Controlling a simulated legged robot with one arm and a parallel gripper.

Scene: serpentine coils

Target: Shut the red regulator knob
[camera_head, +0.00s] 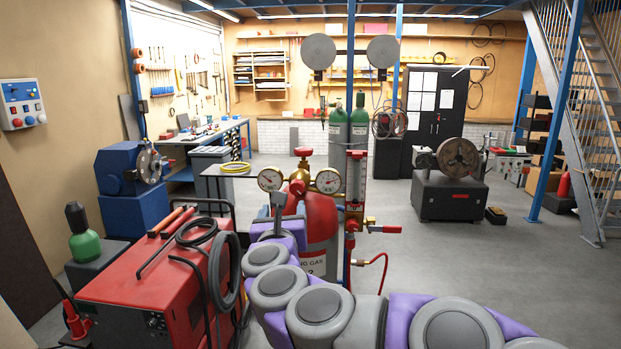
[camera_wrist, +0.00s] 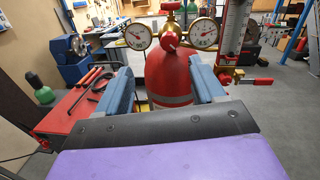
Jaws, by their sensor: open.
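A red cylinder (camera_head: 318,222) with a brass regulator stands in the middle of the head view. The red regulator knob (camera_wrist: 170,41) faces me between two round gauges, a left gauge (camera_wrist: 139,37) and a right gauge (camera_wrist: 204,33). In the head view the knob (camera_head: 278,197) shows just above the end of my arm. My gripper (camera_wrist: 160,64) is open and empty. Its two blue-grey fingers point toward the cylinder, with the knob beyond and above their tips, apart from them. In the head view my arm partly hides the gripper and the cylinder's lower part.
A red handle (camera_head: 303,151) tops the cylinder. A flowmeter tube (camera_head: 356,180) and red lever (camera_head: 392,229) stand close right. A red welder (camera_head: 160,280) with black cables is at left. Grey floor (camera_head: 480,260) is open to the right.

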